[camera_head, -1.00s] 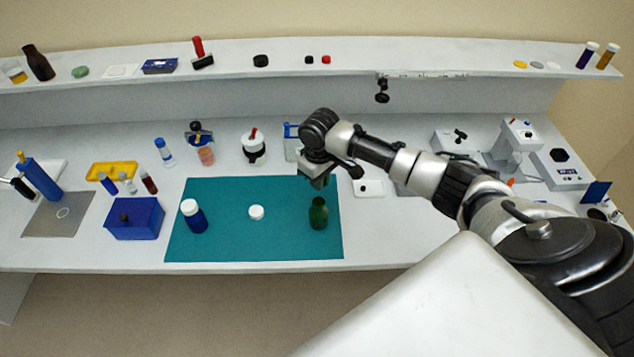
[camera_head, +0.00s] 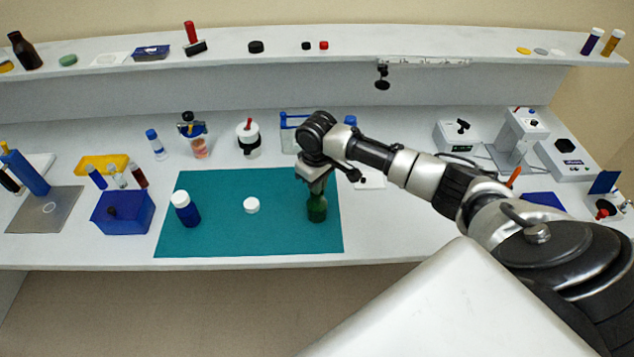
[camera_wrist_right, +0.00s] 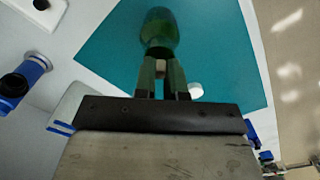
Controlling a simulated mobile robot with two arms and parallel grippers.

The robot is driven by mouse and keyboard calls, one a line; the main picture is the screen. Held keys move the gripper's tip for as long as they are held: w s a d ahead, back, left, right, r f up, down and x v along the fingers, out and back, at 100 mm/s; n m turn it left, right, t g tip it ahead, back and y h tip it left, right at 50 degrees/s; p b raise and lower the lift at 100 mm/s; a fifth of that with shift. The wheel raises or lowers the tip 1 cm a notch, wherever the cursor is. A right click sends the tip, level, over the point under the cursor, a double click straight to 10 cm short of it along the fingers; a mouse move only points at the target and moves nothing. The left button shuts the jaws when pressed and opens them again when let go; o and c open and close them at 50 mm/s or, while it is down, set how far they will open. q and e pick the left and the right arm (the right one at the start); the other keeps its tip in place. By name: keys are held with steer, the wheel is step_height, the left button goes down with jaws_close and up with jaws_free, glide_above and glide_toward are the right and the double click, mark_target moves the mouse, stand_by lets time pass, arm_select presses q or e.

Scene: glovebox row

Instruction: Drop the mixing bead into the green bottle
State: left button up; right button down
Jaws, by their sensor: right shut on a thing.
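The green bottle (camera_head: 317,211) stands upright on the right part of the teal mat (camera_head: 230,243). It also shows at the top of the right wrist view (camera_wrist_right: 159,28). My right gripper (camera_head: 316,192) points down at the bottle's top and hides its mouth in the head view. In the right wrist view its fingers (camera_wrist_right: 161,72) are shut on a small pale tan thing (camera_wrist_right: 160,69), which looks like the mixing bead. I cannot tell whether the bead is over the mouth or inside it. My left gripper is not in view.
A white cap (camera_head: 251,205) and a blue bottle with a white lid (camera_head: 185,209) are on the mat. A blue box (camera_head: 122,213) stands left of it. Jars and a rack (camera_head: 293,133) line the area behind. The mat's front is clear.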

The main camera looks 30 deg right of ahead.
steer(key=c, duration=1.1)
jaws_free()
step_height(320, 180, up, 11)
steer(key=shift+f+b, duration=0.1)
steer(key=shift+b, duration=1)
